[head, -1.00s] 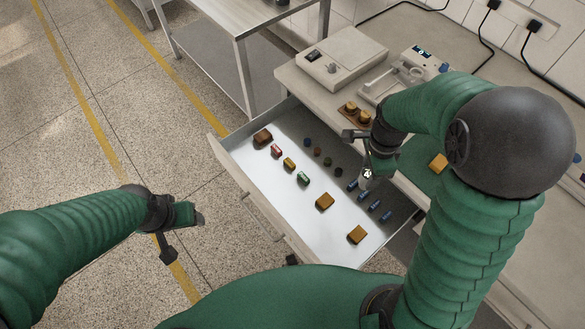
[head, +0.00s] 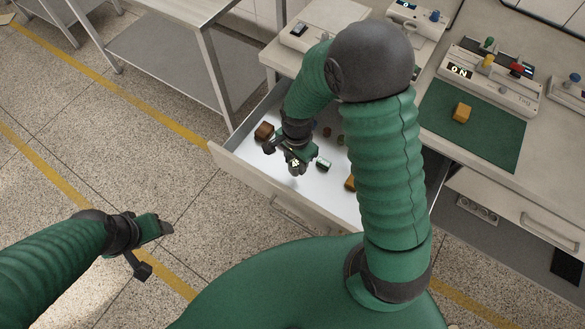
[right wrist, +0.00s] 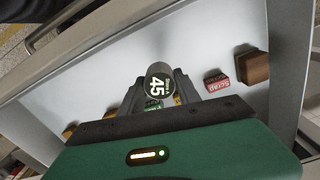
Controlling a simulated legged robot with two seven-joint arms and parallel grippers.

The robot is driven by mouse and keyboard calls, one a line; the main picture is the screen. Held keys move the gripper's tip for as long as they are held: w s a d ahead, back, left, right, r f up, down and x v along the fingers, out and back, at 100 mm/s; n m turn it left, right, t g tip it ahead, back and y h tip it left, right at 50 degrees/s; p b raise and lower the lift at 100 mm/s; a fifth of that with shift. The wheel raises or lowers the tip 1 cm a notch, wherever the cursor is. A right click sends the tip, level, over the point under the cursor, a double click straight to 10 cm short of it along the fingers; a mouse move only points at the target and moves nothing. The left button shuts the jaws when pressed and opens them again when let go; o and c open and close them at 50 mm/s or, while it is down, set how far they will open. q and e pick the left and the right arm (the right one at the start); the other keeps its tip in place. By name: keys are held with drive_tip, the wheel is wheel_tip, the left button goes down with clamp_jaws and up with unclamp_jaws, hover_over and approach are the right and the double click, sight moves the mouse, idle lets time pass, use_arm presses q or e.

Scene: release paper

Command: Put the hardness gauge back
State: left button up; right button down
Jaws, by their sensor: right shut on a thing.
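My right gripper (head: 295,166) is over the open drawer (head: 255,175) and shut on the hardness gauge (right wrist: 158,84). The gauge is a grey cylinder whose round dark face reads "Shore A 45" in the right wrist view, between the two fingers (right wrist: 156,92). In the head view the gripper largely hides it. Whether the gauge touches the drawer floor, I cannot tell. My left gripper (head: 158,248) is open and empty above the floor, left of the drawer.
The drawer holds a brown block (head: 263,131), a red "Scrap" block (right wrist: 217,83) and a green block (head: 323,164) near the gripper. My right arm hides its right part. On the bench, a yellow block (head: 462,112) lies on a green mat (head: 485,140) before a device (head: 490,75).

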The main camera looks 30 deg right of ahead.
sight(292, 169)
wheel_tip(292, 169, down, 3)
drive_tip(key=shift+w+f, duration=0.1)
drive_tip(key=shift+f, duration=0.05)
drive_tip(key=shift+a, duration=0.5)
drive_tip(key=shift+b, duration=0.3)
drive_tip(key=c, duration=1.2)
unclamp_jaws()
drive_tip(key=o, duration=0.3)
drive_tip(key=shift+d+f, duration=0.15)
drive_tip(key=shift+d, duration=0.15)
drive_tip(key=shift+o, duration=0.2)
drive_tip(key=shift+a+r, duration=0.1)
drive_tip(key=shift+r, duration=0.4)
wheel_tip(292, 169, up, 12)
drive_tip(key=shift+f+p, duration=0.25)
drive_tip(key=shift+p, duration=0.9)
use_arm(q)
drive_tip(key=shift+a+r, duration=0.2)
drive_tip(key=shift+r, duration=0.5)
use_arm(e)
drive_tip(key=s+r+n+t, duration=0.2)
drive_tip(key=s+n, duration=0.4)
drive_tip(key=n, duration=0.8)
drive_tip(key=shift+s+a+r+t, duration=0.2)
drive_tip(key=shift+s+r+t, duration=0.1)
drive_tip(key=shift+r, duration=0.05)
use_arm(q)
drive_tip(key=shift+w, duration=0.1)
use_arm(e)
drive_tip(key=shift+w, duration=0.1)
